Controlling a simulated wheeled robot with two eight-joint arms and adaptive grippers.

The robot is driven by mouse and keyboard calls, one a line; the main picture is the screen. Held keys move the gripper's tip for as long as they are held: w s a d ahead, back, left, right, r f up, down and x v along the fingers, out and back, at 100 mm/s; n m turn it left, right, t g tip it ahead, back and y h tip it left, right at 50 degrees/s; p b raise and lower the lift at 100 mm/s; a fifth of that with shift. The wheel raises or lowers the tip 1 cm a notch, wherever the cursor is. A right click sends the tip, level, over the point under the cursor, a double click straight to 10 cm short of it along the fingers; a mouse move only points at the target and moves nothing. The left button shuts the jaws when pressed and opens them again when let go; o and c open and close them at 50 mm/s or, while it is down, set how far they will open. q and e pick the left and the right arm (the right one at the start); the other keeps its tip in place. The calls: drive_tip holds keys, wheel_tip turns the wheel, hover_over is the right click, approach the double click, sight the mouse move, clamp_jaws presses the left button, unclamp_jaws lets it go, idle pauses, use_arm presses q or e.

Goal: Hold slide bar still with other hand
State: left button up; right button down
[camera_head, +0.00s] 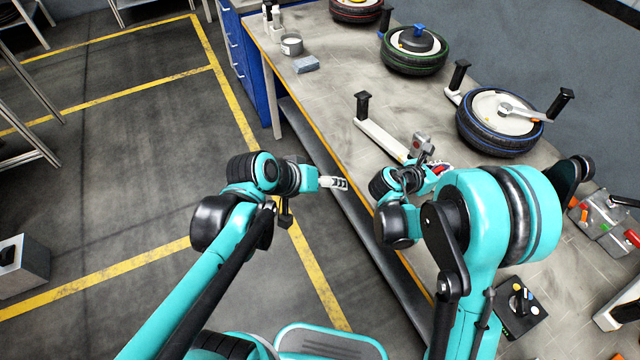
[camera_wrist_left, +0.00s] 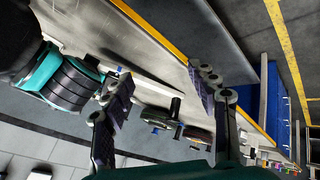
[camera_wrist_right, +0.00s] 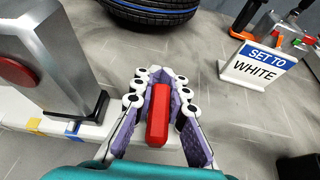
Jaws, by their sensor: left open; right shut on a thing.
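The white slide bar (camera_head: 385,139) lies on the table, with an upright black handle (camera_head: 363,106) at its far end and a grey metal block (camera_head: 421,146) near its other end. In the right wrist view the block (camera_wrist_right: 52,55) has a red button, and the bar (camera_wrist_right: 92,131) shows yellow and blue marks. My right gripper (camera_head: 438,170) is shut on a red piece (camera_wrist_right: 158,115) beside the block. How the red piece joins the bar is hidden. My left gripper (camera_head: 336,183) is open and empty, left of the bar near the table's front edge; its fingers are spread in its wrist view (camera_wrist_left: 165,85).
Wheels with blue (camera_head: 500,120) and green (camera_head: 414,50) stripes lie further back. A "SET TO WHITE" sign (camera_wrist_right: 258,62) stands on the table. A grey tin (camera_head: 291,44) and a blue-grey block (camera_head: 306,65) are at the far left end. Table around the bar's far end is clear.

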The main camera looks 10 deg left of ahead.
use_arm(q)
drive_tip(key=shift+s+a, duration=0.4)
drive_tip(key=shift+a, duration=0.05)
